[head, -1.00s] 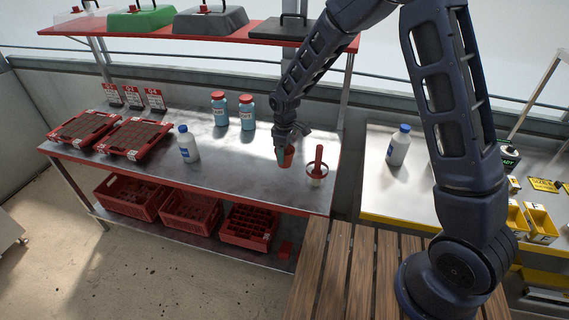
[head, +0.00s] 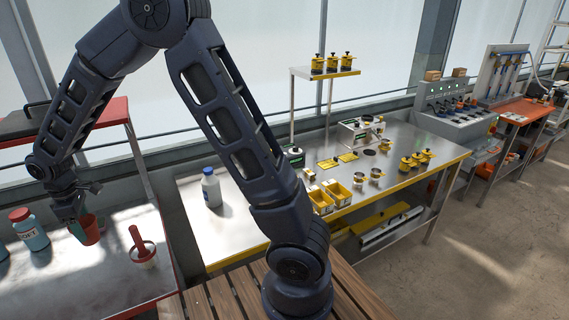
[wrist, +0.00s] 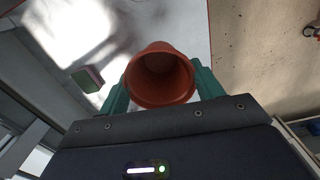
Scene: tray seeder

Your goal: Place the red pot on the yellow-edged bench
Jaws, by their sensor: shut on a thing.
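The red pot (head: 90,230) is a small terracotta-red pot at the lower left of the head view, over the red-edged bench (head: 100,287). My gripper (head: 78,228) is shut on it. In the wrist view the red pot (wrist: 161,76) sits between the two green fingers of my gripper (wrist: 160,88), its open mouth facing the camera. In the head view I cannot tell whether its base touches the bench top. The yellow-edged bench (head: 236,232) stands to the right, across a gap, partly hidden by my arm.
A red-handled tool (head: 141,246) and a blue jar (head: 30,230) flank the pot. A slatted wooden surface (head: 225,300) lies in front.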

